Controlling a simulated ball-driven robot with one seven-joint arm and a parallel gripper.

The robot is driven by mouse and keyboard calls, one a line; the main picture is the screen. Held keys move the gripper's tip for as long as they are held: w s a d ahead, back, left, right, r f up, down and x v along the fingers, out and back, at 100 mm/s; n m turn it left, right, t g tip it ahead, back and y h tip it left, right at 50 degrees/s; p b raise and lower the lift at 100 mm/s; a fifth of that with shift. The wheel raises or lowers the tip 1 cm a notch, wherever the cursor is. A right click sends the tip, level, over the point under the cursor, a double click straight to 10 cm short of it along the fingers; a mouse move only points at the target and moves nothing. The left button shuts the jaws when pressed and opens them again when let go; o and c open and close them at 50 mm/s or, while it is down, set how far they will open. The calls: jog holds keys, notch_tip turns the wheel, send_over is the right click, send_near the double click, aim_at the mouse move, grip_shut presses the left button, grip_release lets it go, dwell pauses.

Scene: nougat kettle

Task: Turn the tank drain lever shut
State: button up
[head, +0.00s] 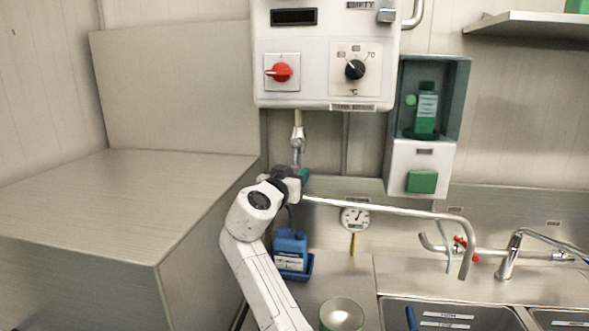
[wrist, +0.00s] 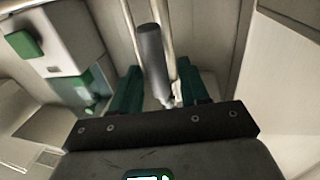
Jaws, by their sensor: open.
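The tank drain lever looks to be the grey handle (head: 297,155) hanging down on the pipe below the white wall tank (head: 325,88). In the wrist view it shows as a dark grey rounded bar (wrist: 151,55). My gripper (head: 298,174) is at the lever's lower end, with its green fingers pointing up at it. In the wrist view my gripper (wrist: 158,78) is open, one finger on each side of the bar. Gaps show beside the bar, and I cannot tell whether either finger touches it. My wrist hides part of the area below the lever in the head view.
A long swivel pipe (head: 400,208) runs right from behind my gripper. A blue jug (head: 290,250) stands below, and a green-buttoned dispenser (head: 421,170) hangs at right. A large steel cabinet (head: 80,240) fills the left. Sinks (head: 435,312) lie at lower right.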

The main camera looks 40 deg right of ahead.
jog(key=shift+w+d, duration=0.2)
jog(key=shift+d, duration=0.15)
grip_shut()
dwell(0.5)
